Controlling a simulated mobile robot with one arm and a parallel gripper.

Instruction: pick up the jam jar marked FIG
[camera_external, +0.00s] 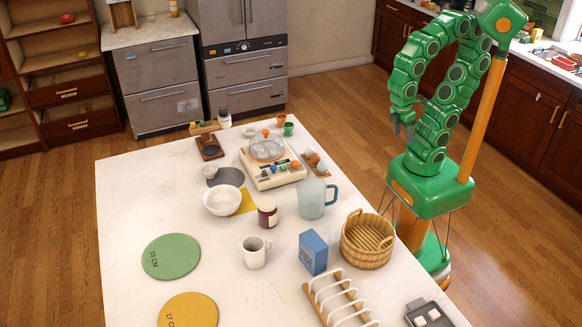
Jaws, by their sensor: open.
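A small dark jar with a pale lid and a label (267,212) stands upright near the middle of the white table, between the white bowl and the blue-grey pitcher. Its label is too small to read, so I cannot tell whether it says FIG. No other jam jar is clearly seen on the table. My gripper (402,128) is open and empty. It hangs beyond the table's right edge, well to the right of the jar and above the floor.
Around the jar are a white bowl (222,201), a pitcher (312,198), a white mug (254,254), a blue box (313,252) and a wicker basket (367,241). A toast rack (335,299) stands in front. The table's left side is mostly clear apart from two round mats.

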